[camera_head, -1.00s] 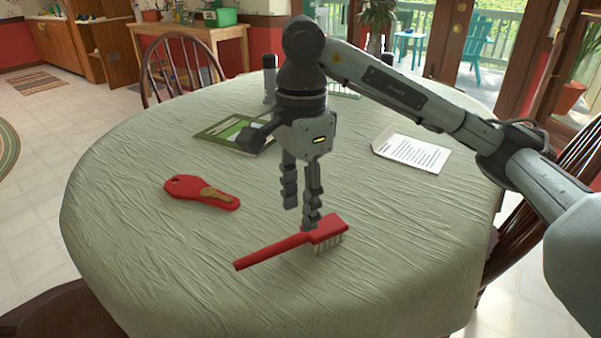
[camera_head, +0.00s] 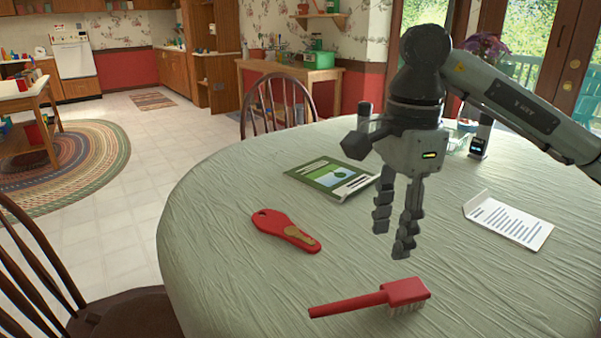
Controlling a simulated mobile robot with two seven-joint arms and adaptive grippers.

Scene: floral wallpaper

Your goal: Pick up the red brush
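The red brush (camera_head: 362,301) lies on the cloth-covered table near its front edge. Its head with pale bristles is at the right and its handle points left. My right gripper (camera_head: 391,243) hangs fingers down above and behind the brush head in the head view. Its two fingers are apart with nothing between them, and a strip of tablecloth shows between the fingertips and the brush. My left gripper is not in view.
The round table (camera_head: 240,300) also holds a red key-shaped item (camera_head: 284,231), a green booklet (camera_head: 331,177), a white paper (camera_head: 509,221) and a small dark device (camera_head: 479,142). Wooden chairs (camera_head: 278,103) stand around it. Open floor lies to the left.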

